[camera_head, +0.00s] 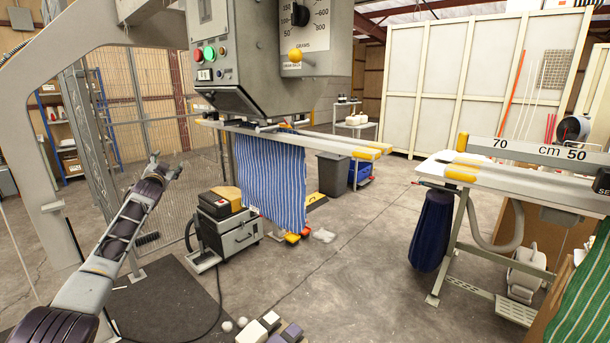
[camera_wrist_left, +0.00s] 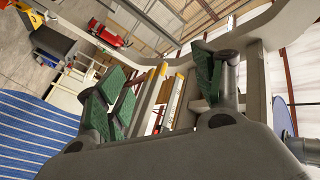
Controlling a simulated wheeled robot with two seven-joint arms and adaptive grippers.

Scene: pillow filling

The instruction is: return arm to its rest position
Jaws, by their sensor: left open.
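My left arm reaches in from the lower left in the head view. Its gripper (camera_head: 163,168) is raised over the floor, left of the filling machine (camera_head: 265,60) and apart from it. In the left wrist view the gripper (camera_wrist_left: 160,95) has its green-padded fingers spread, with nothing between them. A blue and white striped pillow cover (camera_head: 270,180) hangs below the machine's bars; it also shows at the left of the left wrist view (camera_wrist_left: 35,135). My right gripper is in neither view.
A black and grey floor unit (camera_head: 235,228) stands beside the cover. A grey frame (camera_head: 35,140) rises at the left, close to my left arm. A work table (camera_head: 490,180) with a dark blue bag (camera_head: 432,230) is at the right. Small blocks (camera_head: 268,322) lie low in front.

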